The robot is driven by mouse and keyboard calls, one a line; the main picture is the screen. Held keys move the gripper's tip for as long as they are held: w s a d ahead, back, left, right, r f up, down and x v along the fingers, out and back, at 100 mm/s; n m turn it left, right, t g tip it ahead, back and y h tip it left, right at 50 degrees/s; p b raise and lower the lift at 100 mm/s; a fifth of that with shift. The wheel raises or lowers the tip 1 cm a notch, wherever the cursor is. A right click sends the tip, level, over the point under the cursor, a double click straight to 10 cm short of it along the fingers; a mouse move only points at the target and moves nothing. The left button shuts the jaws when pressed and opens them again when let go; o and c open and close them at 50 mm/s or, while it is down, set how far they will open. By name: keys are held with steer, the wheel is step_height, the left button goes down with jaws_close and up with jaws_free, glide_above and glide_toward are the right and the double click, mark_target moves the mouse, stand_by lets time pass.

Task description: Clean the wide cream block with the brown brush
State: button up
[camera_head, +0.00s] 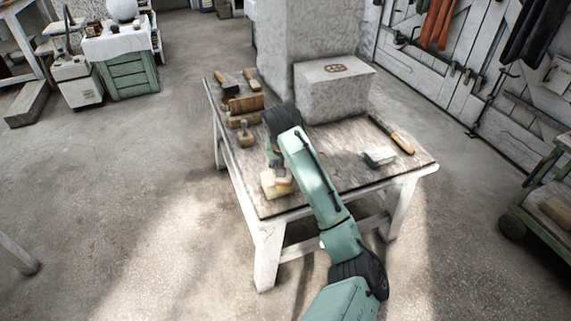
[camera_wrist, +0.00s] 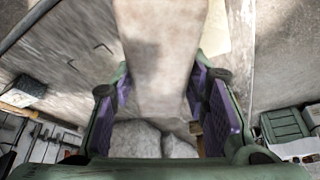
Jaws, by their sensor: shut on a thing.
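My gripper (camera_head: 277,165) is over the near left corner of the worktable (camera_head: 335,165). In the wrist view its purple-padded fingers (camera_wrist: 163,105) are shut on a pale brown piece, which I take to be the brown brush (camera_wrist: 160,45). In the head view the brush (camera_head: 284,184) shows as a small tan piece under the gripper. The wide cream block (camera_head: 267,190) lies on the tabletop just below and beside it. A pale edge of the block also shows in the wrist view (camera_wrist: 216,30). Whether the brush touches the block is unclear. Its bristles are hidden.
A large stone block (camera_head: 333,90) stands on the table's back. A grey-white block (camera_head: 379,157) and a wooden-handled tool (camera_head: 402,142) lie on the right. A wooden piece (camera_head: 243,104) and a small upright tool (camera_head: 245,136) stand along the left edge. The front middle is clear.

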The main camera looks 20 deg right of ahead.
steer(key=shift+f, duration=0.2)
steer(key=shift+s, duration=0.1)
steer(key=shift+s+a+r, duration=0.1)
steer(key=shift+s+a, duration=0.1)
steer(key=shift+s, duration=0.15)
steer(key=shift+s+a+p, duration=0.25)
steer(key=shift+s+p, duration=0.05)
steer(key=shift+s, duration=0.25)
steer(key=shift+w, duration=0.1)
steer(key=shift+w+d+p, duration=0.25)
steer(key=shift+w+p, duration=0.1)
steer(key=shift+w, duration=0.15)
steer(key=shift+w+d+p, duration=0.2)
steer(key=shift+w+d, duration=0.15)
steer(key=shift+w, duration=0.35)
steer(key=shift+w+d+p, duration=0.15)
steer(key=shift+w+d, duration=0.2)
steer(key=shift+w, duration=0.35)
